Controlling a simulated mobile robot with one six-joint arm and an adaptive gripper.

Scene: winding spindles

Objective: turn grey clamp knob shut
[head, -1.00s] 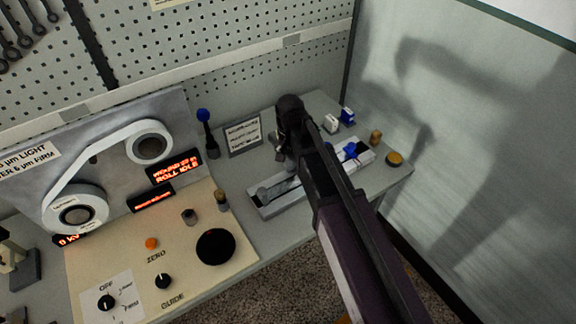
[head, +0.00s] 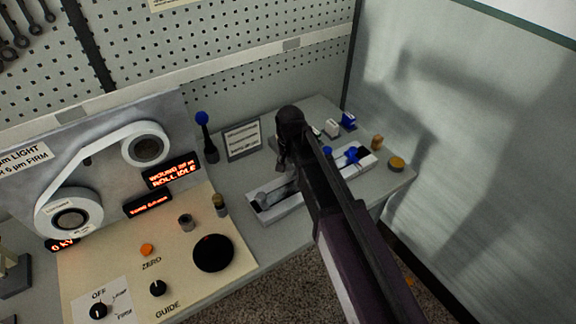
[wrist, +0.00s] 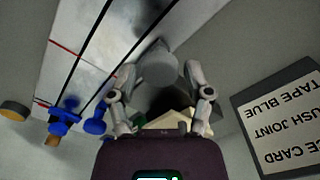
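The grey clamp knob (wrist: 157,66) is a round grey cylinder at the end of a pale grooved block, seen in the wrist view. My gripper (wrist: 160,75) is open, with one fingertip on each side of the knob in that picture. Small gaps show beside the knob; whether the tips are level with it or above it I cannot tell. In the head view my gripper (head: 281,168) points down over the grooved block (head: 289,214), which my arm partly hides. A grey round part (head: 262,199) shows at the block's left end.
Blue knobs (wrist: 65,118) stand at the block's other end. A printed card (head: 241,141) stands behind the block, beside a blue-topped lever (head: 202,119). A control panel with a black dial (head: 213,253) lies left. White and blue small blocks (head: 348,121) and a yellow-topped disc (head: 396,163) lie right.

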